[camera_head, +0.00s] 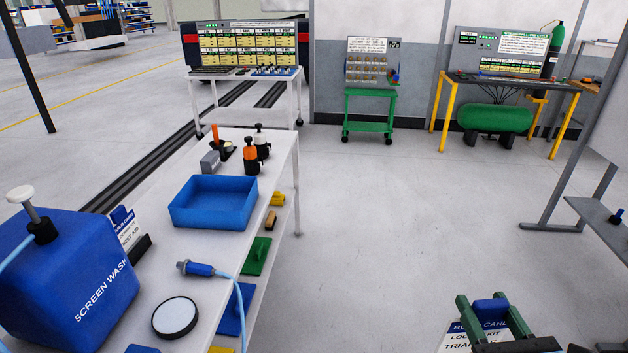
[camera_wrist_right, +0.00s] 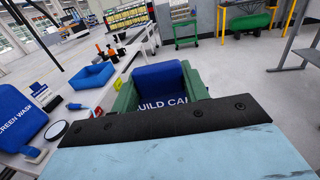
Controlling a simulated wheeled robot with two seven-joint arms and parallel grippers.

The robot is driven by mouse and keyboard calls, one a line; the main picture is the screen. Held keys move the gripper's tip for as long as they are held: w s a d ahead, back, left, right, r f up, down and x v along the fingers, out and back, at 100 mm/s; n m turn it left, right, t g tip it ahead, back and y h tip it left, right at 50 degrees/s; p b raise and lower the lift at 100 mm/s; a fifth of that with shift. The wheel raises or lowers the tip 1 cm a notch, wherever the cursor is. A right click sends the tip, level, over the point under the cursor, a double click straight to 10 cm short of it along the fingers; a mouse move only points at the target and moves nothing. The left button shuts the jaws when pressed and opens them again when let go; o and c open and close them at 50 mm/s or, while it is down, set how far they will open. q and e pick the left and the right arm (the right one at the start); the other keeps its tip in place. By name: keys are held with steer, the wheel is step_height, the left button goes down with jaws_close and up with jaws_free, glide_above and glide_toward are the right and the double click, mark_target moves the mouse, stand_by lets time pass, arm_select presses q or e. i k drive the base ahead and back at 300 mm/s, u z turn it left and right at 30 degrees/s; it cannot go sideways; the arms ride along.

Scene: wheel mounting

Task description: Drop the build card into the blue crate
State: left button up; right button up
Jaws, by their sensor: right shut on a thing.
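The build card (camera_head: 455,341), white with a blue header and a blue grip block (camera_head: 490,309), is at the lower right of the head view. My right gripper (camera_head: 487,306) is shut on its blue block, between two green fingers. The card also shows in the right wrist view (camera_wrist_right: 160,88), its lower part hidden. The open blue crate (camera_head: 213,217) stands on the white table at left, and it looks empty. It also shows in the right wrist view (camera_wrist_right: 93,80). The held card is apart from the crate, to its right. My left gripper is not in view.
On the table (camera_head: 190,251) are a blue screen wash can (camera_head: 62,280), another card in a dark stand (camera_head: 124,225), a blue hose connector (camera_head: 199,269), a round white-topped disc (camera_head: 176,316) and several bottles behind the crate. Open floor lies right of the table.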

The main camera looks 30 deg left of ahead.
mark_target(222, 209)
steer(key=i, duration=1.65)
steer(key=u, duration=3.6)
steer(key=i, duration=0.5)
steer(key=z, duration=0.1)
